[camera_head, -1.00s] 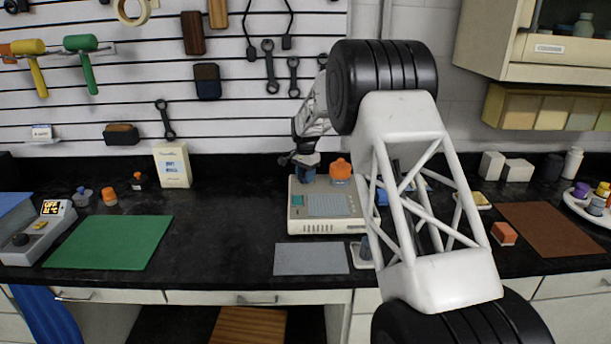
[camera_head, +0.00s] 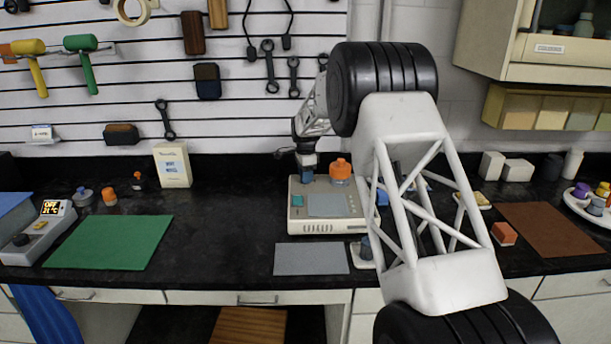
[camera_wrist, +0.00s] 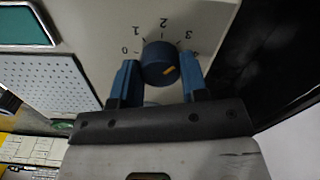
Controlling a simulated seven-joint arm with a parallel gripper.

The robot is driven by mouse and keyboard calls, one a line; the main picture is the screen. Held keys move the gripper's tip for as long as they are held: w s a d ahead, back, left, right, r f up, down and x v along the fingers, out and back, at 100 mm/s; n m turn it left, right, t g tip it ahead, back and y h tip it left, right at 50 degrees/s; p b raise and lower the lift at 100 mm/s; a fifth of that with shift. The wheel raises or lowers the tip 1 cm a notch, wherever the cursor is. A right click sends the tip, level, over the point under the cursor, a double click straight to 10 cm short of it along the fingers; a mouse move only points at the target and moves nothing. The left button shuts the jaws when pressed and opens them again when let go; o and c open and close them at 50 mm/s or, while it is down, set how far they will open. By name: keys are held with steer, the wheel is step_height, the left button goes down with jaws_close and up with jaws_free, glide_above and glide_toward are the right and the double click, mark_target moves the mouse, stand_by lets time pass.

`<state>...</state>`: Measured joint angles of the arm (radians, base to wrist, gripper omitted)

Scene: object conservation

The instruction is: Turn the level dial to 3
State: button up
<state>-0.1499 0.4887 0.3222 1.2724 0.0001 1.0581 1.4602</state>
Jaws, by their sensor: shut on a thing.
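The level dial (camera_wrist: 160,64) is a round dark blue knob with an orange mark on the lower right of its top. The numbers 0 to 4 are printed in an arc around its far side, with 0 at left and 4 at right. I cannot tell exactly which number the mark indicates. The dial sits on a beige device (camera_head: 325,226) with a grey plate and teal patch. My gripper (camera_wrist: 160,82) is shut on the dial, its blue fingers on the dial's left and right. In the head view my gripper (camera_head: 307,174) is over the device's back left and the dial is hidden.
An orange-topped object (camera_head: 340,168) stands at the device's back, close to the right of my gripper. A grey mat (camera_head: 311,259) lies in front. A green mat (camera_head: 108,242) lies at left, with free black counter between it and the device.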

steer(key=o, duration=0.9)
steer(key=shift+r, duration=0.1)
steer(key=shift+r, duration=3.85)
